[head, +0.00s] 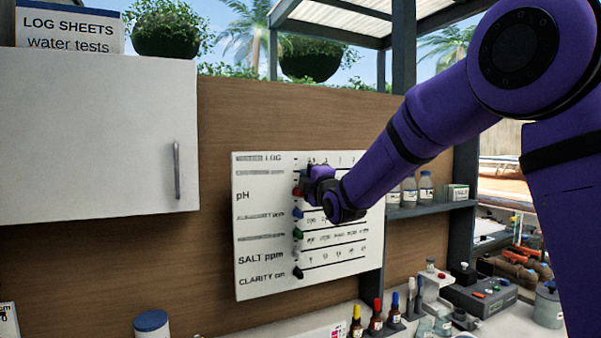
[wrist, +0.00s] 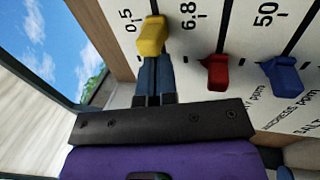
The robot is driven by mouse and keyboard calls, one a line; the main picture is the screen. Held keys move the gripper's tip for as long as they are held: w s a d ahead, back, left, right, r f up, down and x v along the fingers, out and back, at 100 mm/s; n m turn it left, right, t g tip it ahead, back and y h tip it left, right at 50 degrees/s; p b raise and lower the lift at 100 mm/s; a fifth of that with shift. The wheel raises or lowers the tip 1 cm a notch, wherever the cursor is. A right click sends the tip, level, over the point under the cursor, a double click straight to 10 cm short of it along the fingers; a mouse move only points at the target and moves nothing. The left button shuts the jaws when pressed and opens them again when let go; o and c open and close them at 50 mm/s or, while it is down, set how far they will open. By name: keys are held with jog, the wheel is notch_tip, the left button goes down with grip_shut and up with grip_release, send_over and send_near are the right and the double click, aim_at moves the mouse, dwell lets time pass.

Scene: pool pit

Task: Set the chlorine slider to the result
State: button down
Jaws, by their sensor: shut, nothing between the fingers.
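The white log board (head: 335,277) hangs on the wooden wall, with several rows of sliders. The row labels pH, SALT ppm and CLARITY can be read; the top row's label is blurred in the head view. In the wrist view a yellow slider knob (wrist: 152,36) stands by the mark 0.5, at the low end of its track. My gripper (wrist: 153,62) is shut, its fingertips right at the yellow knob; I cannot tell if they touch it. In the head view my gripper (head: 309,173) is at the top row and hides the yellow knob.
The red knob (wrist: 217,72) and blue knob (wrist: 283,76) sit close beside my fingers. Green (head: 298,234) and black (head: 298,273) knobs are lower down. A cabinet (head: 95,130) is at the left; bottles (head: 376,318) and a tester (head: 480,295) stand on the counter below.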

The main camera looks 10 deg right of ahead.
jog(key=shift+w+d, duration=0.45)
jog(key=shift+d, duration=1.15)
jog(key=shift+w+d, duration=0.4)
jog(key=shift+d, duration=1.2)
jog(key=shift+w+d, duration=0.45)
jog(key=shift+d, duration=1.15)
jog(key=shift+a, duration=0.25)
jog(key=s, duration=0.7)
jog(key=shift+d, duration=0.35)
jog(key=shift+s, duration=0.1)
